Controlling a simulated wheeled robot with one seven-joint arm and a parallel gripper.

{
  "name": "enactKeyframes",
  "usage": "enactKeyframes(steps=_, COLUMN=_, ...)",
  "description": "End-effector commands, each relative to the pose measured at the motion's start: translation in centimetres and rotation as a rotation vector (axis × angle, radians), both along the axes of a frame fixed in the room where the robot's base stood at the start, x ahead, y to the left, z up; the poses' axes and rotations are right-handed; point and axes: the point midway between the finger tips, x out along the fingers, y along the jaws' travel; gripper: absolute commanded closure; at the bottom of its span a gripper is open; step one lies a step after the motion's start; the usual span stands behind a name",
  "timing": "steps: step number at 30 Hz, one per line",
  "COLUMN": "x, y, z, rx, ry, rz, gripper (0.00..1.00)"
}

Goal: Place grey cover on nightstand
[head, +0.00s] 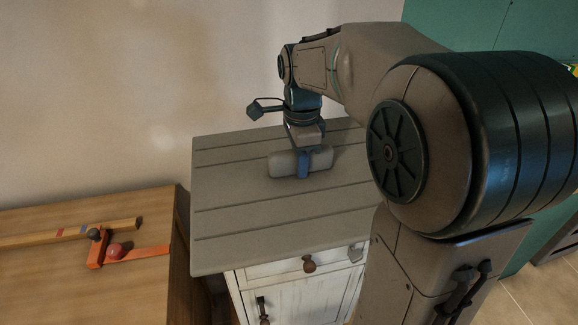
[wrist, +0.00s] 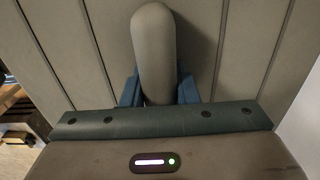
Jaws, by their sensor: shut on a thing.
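The grey cover (head: 284,163) is a long rounded piece over the nightstand top (head: 230,225). My gripper (head: 303,164) points down and is shut on the cover near its middle, with a blue finger showing on the near side. In the wrist view the cover (wrist: 155,50) stands out between the two blue fingers of my gripper (wrist: 158,90). The cover is at or very close to the grey planks; I cannot tell whether it touches them. The nightstand has a grey plank top and a white front.
The nightstand top around the cover is clear. A white wall (head: 100,90) is behind. A green panel (head: 480,30) is at the right.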

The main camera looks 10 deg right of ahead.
Motion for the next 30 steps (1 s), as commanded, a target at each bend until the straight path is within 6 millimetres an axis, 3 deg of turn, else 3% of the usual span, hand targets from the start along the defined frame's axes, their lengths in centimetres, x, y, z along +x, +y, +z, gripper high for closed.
enactKeyframes(steps=6, x=4.0, y=-0.1, z=-2.2, rx=0.0, ry=0.001, rz=-0.003, gripper=1.0)
enactKeyframes(steps=13, x=7.2, y=0.0, z=-4.1, rx=0.0, ry=0.0, rz=-0.002, gripper=1.0)
enactKeyframes(steps=20, x=8.1, y=0.0, z=-5.2, rx=0.0, ry=0.0, rz=-0.001, gripper=1.0)
enactKeyframes(steps=25, x=8.1, y=0.0, z=-7.6, rx=0.0, ry=0.002, rz=-0.002, gripper=1.0)
enactKeyframes(steps=30, x=8.1, y=0.0, z=-8.8, rx=0.0, ry=-0.002, rz=-0.001, gripper=1.0)
